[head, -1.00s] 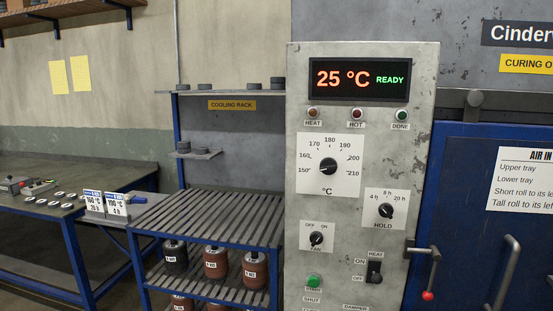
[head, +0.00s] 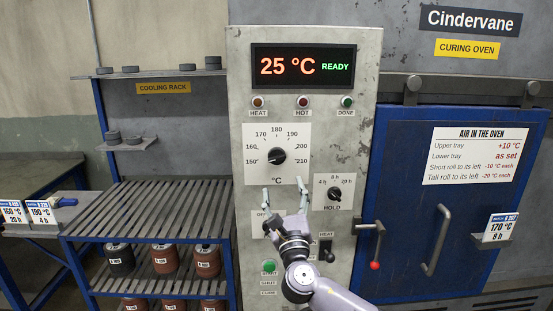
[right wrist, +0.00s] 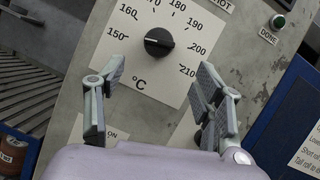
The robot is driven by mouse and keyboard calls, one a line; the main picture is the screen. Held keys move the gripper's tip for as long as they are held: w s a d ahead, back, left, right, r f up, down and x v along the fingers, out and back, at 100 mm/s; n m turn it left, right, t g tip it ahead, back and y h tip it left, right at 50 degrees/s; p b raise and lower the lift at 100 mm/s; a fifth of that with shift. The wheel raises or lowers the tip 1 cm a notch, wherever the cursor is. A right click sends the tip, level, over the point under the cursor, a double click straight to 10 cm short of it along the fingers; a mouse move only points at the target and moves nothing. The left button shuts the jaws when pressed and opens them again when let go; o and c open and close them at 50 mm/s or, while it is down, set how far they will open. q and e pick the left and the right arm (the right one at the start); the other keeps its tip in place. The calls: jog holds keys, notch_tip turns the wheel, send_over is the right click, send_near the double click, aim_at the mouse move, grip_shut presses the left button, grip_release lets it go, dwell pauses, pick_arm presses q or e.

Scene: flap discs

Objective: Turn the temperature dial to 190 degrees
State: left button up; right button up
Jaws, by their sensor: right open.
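The temperature dial (head: 277,156) is a black round knob on a white scale plate marked 150 to 210 °C. Its pointer is toward the left, near the 150 end, and it also shows in the right wrist view (right wrist: 158,42). My right gripper (head: 284,188) is open and empty, just below the dial, with its fingers pointing up. In the right wrist view its fingertips (right wrist: 160,75) stand apart on either side below the knob, not touching it. My left gripper is not in view.
The display (head: 302,66) above reads 25 °C READY. The HOLD dial (head: 334,194) is at the lower right of the temperature dial. My gripper partly covers the fan switch area. The oven door handle (head: 436,240) and a red-knobbed latch (head: 374,264) are to the right.

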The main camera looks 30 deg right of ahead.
aim_at(277, 161)
jog(key=p+x, duration=0.2)
jog(key=x, duration=0.7)
jog(key=shift+w+d+r, duration=0.1)
jog(key=shift+w+d, duration=0.05)
jog(key=shift+w, duration=0.05)
jog(key=shift+w+d+p, duration=0.1)
jog(key=shift+w+p, duration=0.2)
jog(key=shift+w, duration=0.1)
jog(key=c, duration=1.1)
jog(key=shift+c, duration=0.2)
